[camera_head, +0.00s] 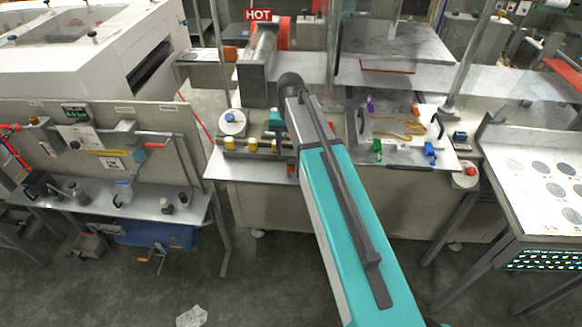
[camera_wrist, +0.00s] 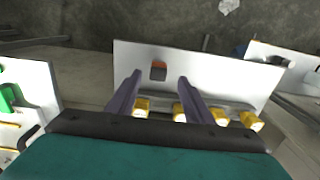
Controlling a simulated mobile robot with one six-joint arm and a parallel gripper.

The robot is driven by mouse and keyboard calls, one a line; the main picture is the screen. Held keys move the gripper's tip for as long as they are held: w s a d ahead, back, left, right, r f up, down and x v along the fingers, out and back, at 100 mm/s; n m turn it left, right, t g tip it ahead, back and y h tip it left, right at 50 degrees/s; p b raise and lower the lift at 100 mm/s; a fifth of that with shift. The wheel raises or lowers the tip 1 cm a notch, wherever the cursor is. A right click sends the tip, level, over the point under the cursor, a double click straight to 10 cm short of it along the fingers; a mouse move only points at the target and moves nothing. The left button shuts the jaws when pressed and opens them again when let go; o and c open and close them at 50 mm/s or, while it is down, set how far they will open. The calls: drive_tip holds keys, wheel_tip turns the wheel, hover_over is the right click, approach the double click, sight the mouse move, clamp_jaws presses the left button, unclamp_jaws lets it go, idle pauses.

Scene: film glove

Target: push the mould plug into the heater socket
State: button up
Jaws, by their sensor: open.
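My gripper (camera_wrist: 155,88) is open in the wrist view, its two dark purple fingers apart and nothing between their tips. A small orange-and-black block (camera_wrist: 158,70) lies on the pale bench top, just past and between the fingertips in the picture; it may be the mould plug, but I cannot be sure. In the head view an orange bit (camera_head: 291,169) shows at the bench front, partly behind my arm. The fingers are hidden there. I cannot pick out the heater socket with certainty.
A rail with several yellow knobs (camera_head: 251,146) runs along the bench; the yellow knobs (camera_wrist: 221,117) are close to my fingers. A HOT sign (camera_head: 258,15) stands behind. A round white dial with a blue knob (camera_head: 232,121) stands left. Clips and tools lie on the right tray (camera_head: 400,155).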

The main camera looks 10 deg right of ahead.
sight(291, 162)
drive_tip(key=shift+f, duration=0.35)
drive_tip(key=shift+w+d+f+p, duration=0.15)
drive_tip(key=shift+f+p, duration=0.85)
drive_tip(key=shift+f, duration=0.3)
drive_tip(key=shift+f+p, duration=0.4)
drive_tip(key=shift+f, duration=0.9)
drive_tip(key=c, duration=1.1)
drive_tip(key=shift+c, duration=0.2)
drive_tip(key=shift+r, duration=0.15)
